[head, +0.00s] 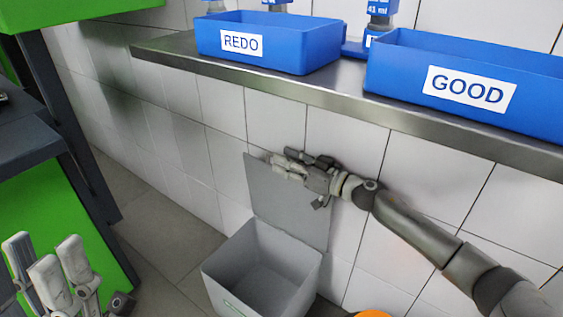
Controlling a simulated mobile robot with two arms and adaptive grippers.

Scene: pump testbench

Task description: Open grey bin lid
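The grey bin (262,270) stands on the floor by the tiled wall, below the steel shelf. Its inside shows and looks empty. The grey bin lid (285,208) stands up steeply at the back of the bin, near the wall, so the bin is open. My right gripper (290,163) is at the upper part of the lid, its fingers pointing left in front of it. I cannot tell whether it touches the lid or how far its fingers are apart. My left gripper (46,262) is at the lower left, away from the bin, fingers spread and empty.
A steel shelf (350,104) runs above, holding a blue REDO bin (290,45) and a blue GOOD bin (520,100). A green and dark grey structure (75,215) stands at left. Tiled floor (165,250) is clear between it and the bin. Something orange (372,314) shows at the bottom edge.

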